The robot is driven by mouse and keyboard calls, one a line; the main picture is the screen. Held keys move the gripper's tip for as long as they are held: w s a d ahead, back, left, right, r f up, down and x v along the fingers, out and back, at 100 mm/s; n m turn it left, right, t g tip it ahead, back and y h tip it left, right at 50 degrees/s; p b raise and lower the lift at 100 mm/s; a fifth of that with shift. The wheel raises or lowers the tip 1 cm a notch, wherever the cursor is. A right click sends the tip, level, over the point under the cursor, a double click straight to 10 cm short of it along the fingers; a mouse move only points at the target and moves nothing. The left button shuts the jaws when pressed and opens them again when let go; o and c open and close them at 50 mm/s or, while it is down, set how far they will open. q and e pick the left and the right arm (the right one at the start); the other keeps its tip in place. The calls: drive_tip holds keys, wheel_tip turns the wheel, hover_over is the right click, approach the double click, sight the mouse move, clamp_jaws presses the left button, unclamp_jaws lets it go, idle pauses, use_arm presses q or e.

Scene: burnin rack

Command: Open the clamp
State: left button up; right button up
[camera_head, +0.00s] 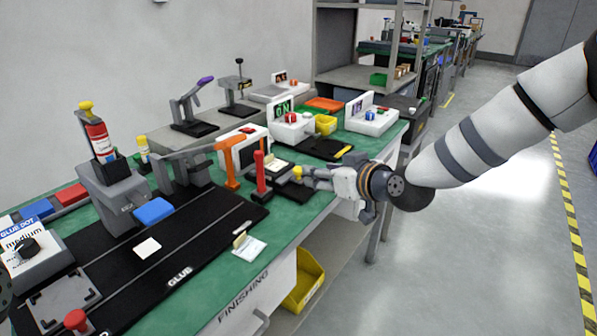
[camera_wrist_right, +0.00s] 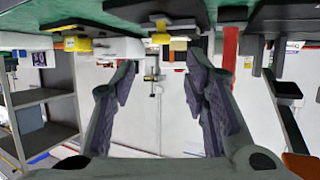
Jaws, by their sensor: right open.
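My right gripper (camera_head: 308,178) reaches in from the right over the front edge of the green bench. It is open, its fingers apart in the right wrist view (camera_wrist_right: 160,72). A yellow knob (camera_head: 297,172) is at its fingertips in the head view; a yellow part also shows between and beyond the fingers in the wrist view (camera_wrist_right: 160,36). Left of the gripper stand an upright red handle (camera_head: 260,174) and an orange clamp handle (camera_head: 230,165). Two more clamps, one purple-tipped (camera_head: 188,105) and one black (camera_head: 238,88), stand farther back. I cannot tell which clamp is meant.
A glue station with a red bottle (camera_head: 99,140) and a black mat (camera_head: 200,235) fill the left of the bench. White boxes with displays (camera_head: 292,125) stand behind the gripper. A yellow bin (camera_head: 305,280) is below the bench edge. The floor at right is clear.

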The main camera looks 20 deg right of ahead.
sight(300, 170)
drive_tip(key=x, duration=0.4)
drive_tip(key=f+b+x, duration=0.1)
drive_tip(key=x, duration=0.3)
drive_tip(key=shift+s+b, duration=0.25)
drive_tip(key=shift+b, duration=0.05)
drive_tip(key=shift+w+a, duration=0.1)
drive_tip(key=shift+w, duration=0.3)
use_arm(q)
drive_tip(key=s+f+g, duration=0.1)
drive_tip(key=s+f, duration=0.1)
drive_tip(key=shift+s+f, duration=0.25)
drive_tip(key=shift+f, duration=0.05)
use_arm(e)
drive_tip(key=shift+r, duration=0.1)
clamp_jaws()
